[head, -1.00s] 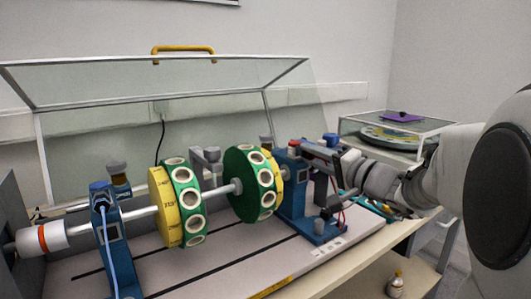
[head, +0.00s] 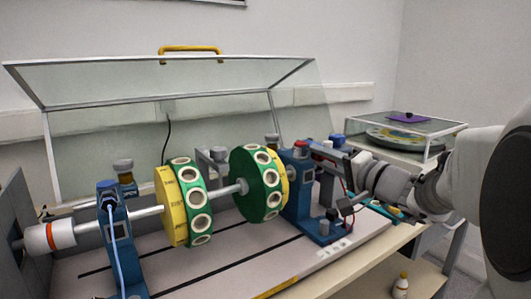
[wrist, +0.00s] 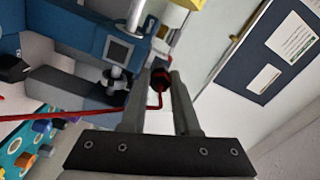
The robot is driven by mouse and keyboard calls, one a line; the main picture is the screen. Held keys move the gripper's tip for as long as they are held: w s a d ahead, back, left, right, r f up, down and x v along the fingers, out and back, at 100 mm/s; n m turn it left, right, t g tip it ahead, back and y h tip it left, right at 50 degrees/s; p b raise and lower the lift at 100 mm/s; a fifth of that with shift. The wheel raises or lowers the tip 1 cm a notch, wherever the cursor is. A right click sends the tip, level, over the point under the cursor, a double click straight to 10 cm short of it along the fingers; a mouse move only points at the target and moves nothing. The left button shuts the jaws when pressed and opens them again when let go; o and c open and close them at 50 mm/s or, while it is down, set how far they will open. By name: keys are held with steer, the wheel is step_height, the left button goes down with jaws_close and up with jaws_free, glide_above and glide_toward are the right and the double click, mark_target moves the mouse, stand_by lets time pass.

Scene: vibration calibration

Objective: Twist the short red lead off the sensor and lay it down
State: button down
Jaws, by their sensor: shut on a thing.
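In the head view my gripper (head: 330,158) is beside the top of the right blue bearing block (head: 299,190), and the red end is hidden.
The shaft carries two green and yellow discs (head: 184,203) (head: 257,184). The clear cover (head: 165,85) stands open behind. A red cap (head: 301,146) and a blue cap (head: 337,138) are close to my gripper. The grey bed (head: 225,265) has free room in front.

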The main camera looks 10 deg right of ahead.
steer(key=shift+v, duration=1.75)
steer(key=shift+p, duration=0.4)
